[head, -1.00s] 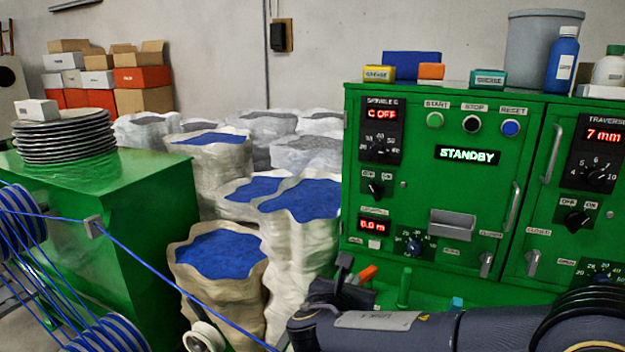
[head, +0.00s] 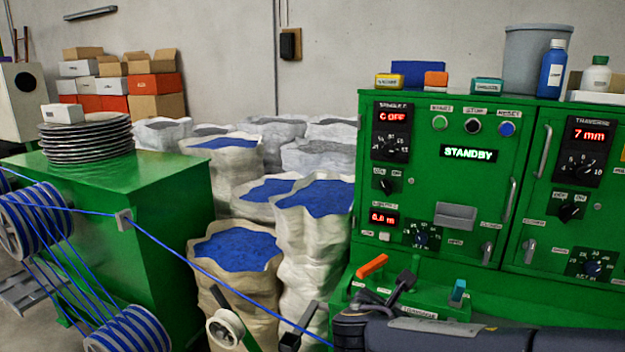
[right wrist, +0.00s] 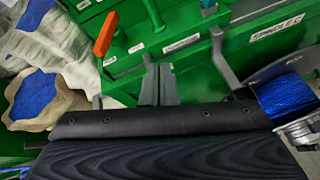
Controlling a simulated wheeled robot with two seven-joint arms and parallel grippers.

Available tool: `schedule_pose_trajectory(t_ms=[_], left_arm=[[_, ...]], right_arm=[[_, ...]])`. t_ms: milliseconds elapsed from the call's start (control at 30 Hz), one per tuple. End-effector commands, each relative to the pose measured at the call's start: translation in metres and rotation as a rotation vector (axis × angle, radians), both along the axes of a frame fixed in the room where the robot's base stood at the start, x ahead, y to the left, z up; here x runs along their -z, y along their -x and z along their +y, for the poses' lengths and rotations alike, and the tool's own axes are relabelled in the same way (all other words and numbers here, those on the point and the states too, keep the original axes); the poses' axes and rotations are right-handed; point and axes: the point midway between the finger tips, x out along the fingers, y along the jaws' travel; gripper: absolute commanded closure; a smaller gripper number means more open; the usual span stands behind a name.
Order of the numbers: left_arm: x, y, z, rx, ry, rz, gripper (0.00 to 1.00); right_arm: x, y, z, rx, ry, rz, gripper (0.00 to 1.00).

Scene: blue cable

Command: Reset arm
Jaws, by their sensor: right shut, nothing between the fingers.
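My right gripper (head: 405,279) is dark and stands at the bottom centre of the head view, in front of the green machine's lower ledge. In the right wrist view its fingers (right wrist: 158,84) are together and empty, with green panel behind them. My left gripper is out of view. The blue cable (head: 205,272) runs from a striped reel (head: 32,222) at the left through a small guide block (head: 124,220). It slopes down past a white pulley (head: 225,328) to the bottom centre, apart from my right gripper.
An orange lever (head: 372,265) stands just left of my right gripper, and a blue-tipped lever (head: 458,291) to its right. The green machine (head: 450,195) reads STANDBY. Sacks with blue contents (head: 238,247) stand behind the cable. A blue spool (right wrist: 287,95) is close at right in the wrist view.

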Motion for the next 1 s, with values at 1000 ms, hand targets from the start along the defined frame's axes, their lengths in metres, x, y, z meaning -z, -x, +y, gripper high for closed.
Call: schedule_pose_trajectory(t_ms=[1000], left_arm=[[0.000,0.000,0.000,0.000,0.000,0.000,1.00]], right_arm=[[0.065,0.275,-0.055,1.937,-2.091,-0.107,1.00]])
